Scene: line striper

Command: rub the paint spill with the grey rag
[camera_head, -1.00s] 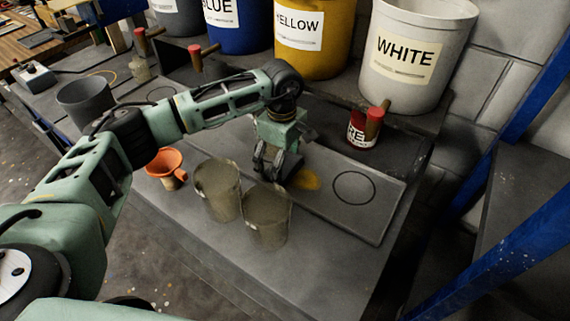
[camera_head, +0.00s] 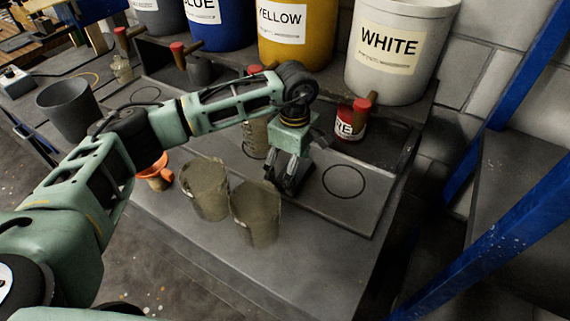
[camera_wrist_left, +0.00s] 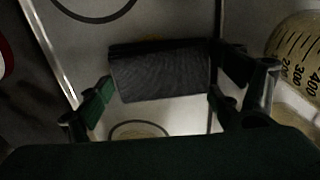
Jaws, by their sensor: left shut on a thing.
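My left gripper (camera_head: 287,180) is low over the dark grey mat (camera_head: 368,210), left of the drawn circle. In the left wrist view, the grey rag (camera_wrist_left: 160,72) lies dark and folded across the space between the fingers of the gripper (camera_wrist_left: 160,92), which is shut on it. In the head view the gripper hides most or all of the rag. My right gripper is not in view.
Two murky cups (camera_head: 206,188) (camera_head: 255,214) stand close on the near side of the gripper. Another beaker (camera_head: 256,138) stands behind my arm. A red-labelled tin (camera_head: 350,122) and large buckets (camera_head: 395,50) line the back. An orange funnel (camera_head: 155,172) is at left.

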